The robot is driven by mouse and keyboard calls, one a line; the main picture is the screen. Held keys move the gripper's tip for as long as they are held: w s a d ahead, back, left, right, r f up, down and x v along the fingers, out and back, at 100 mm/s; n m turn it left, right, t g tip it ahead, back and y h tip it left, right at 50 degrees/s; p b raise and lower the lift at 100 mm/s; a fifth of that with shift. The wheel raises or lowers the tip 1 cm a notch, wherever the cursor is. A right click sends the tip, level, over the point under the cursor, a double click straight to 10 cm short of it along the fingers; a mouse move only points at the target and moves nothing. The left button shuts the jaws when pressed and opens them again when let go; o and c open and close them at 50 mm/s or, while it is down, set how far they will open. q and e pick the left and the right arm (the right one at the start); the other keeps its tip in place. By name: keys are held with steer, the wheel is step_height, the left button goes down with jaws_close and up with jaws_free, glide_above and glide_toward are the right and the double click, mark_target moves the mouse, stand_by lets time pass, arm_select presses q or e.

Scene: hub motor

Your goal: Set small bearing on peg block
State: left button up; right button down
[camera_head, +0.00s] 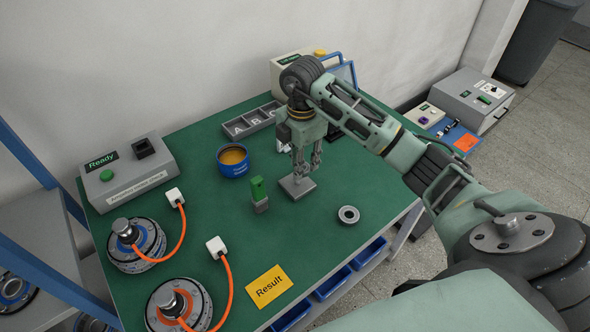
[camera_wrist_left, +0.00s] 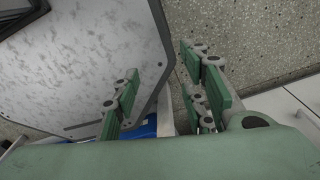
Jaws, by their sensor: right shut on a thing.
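My right gripper (camera_head: 307,170) points down over the grey peg block (camera_head: 297,188) near the middle of the green table. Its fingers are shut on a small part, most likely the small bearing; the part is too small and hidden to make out. I cannot tell whether that part touches the block. Another ring-shaped bearing (camera_head: 348,215) lies flat on the table to the right of the block. My left gripper (camera_wrist_left: 163,98) shows in the left wrist view, open and empty, with its fingers wide apart.
A green-topped block (camera_head: 258,194) stands left of the peg block. A blue cup (camera_head: 233,161), a Ready box (camera_head: 128,170), an A-B-C tray (camera_head: 250,122), hub motors (camera_head: 136,245) with orange cables and a yellow Result card (camera_head: 269,287) surround it. The table's front middle is partly clear.

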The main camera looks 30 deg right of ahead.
steer(key=shift+w+a+f, duration=0.4)
steer(key=shift+a+f, duration=0.05)
steer(key=shift+f, duration=0.25)
step_height(320, 180, down, 3)
steer(key=shift+f+p, duration=0.15)
steer(key=shift+p, duration=0.35)
steer(key=shift+f, duration=0.2)
steer(key=c, duration=1.8)
jaws_free()
steer(key=o, duration=0.4)
steer(key=shift+c, duration=0.2)
arm_select(q)
steer(key=shift+w+a+r, duration=0.3)
steer(key=shift+w, duration=0.15)
steer(key=shift+w+a+r, duration=0.3)
steer(key=shift+w, duration=0.15)
